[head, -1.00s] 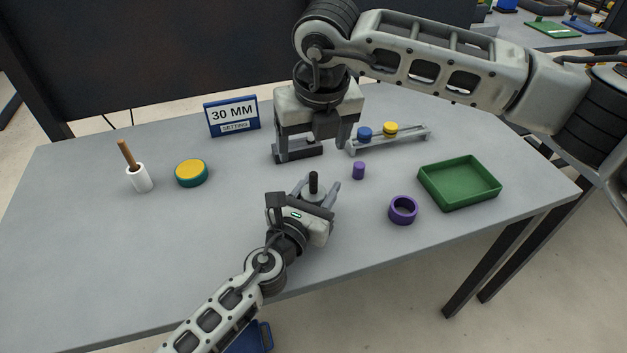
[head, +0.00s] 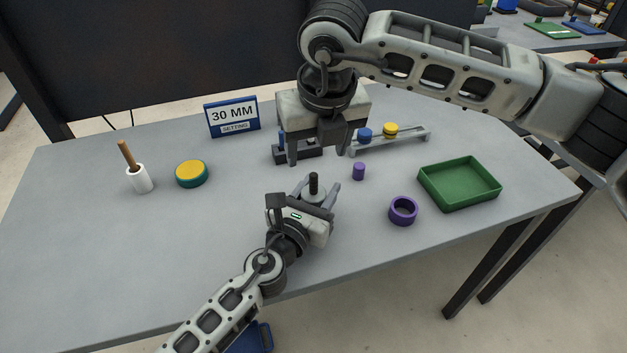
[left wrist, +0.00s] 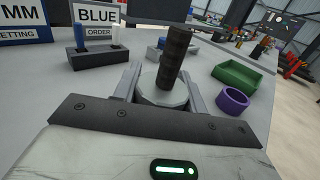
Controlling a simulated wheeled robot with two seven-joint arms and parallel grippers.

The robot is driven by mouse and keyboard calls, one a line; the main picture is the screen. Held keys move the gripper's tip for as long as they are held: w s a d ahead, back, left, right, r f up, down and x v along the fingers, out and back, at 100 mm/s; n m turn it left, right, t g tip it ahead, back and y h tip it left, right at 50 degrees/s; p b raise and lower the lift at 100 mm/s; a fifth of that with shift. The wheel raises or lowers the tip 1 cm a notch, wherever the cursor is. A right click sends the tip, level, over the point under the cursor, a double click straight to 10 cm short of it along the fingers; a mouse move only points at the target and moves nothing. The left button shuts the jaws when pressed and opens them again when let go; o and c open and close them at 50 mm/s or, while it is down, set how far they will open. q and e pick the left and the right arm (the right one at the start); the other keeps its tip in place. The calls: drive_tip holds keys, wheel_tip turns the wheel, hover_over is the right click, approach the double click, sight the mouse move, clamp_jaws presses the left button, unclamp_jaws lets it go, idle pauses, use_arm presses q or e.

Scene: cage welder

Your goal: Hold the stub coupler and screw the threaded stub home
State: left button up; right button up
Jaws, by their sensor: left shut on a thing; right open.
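The stub coupler (head: 318,195) is a light grey round piece standing between the fingers of my left gripper (head: 319,190), which is shut on it. It also shows in the left wrist view (left wrist: 161,94). The threaded stub (head: 313,183) is a dark upright rod rising from the coupler's middle; it also shows in the left wrist view (left wrist: 174,60), where it looks ribbed. How deep it sits cannot be told. My right gripper (head: 317,158) points down, open and empty, behind the stub and apart from it.
A dark block (left wrist: 97,58) holds a blue and a white peg, partly behind my right gripper in the head view. A grey rack (head: 405,140) bears blue and yellow pieces. A purple cylinder (head: 358,171), purple ring (head: 403,210) and green tray (head: 460,182) lie right. The table's left front is clear.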

sight(314, 174)
drive_tip(key=shift+x, duration=4)
drive_tip(key=c, duration=1.3)
drive_tip(key=m+h, duration=0.1)
drive_tip(key=m, duration=0.5)
drive_tip(key=shift+a, duration=0.1)
drive_tip(key=shift+c, duration=0.2)
drive_tip(key=o, duration=0.6)
drive_tip(key=shift+m+h, duration=0.3)
drive_tip(key=shift+m, duration=0.2)
drive_tip(key=o, duration=1.1)
drive_tip(key=shift+c, duration=0.2)
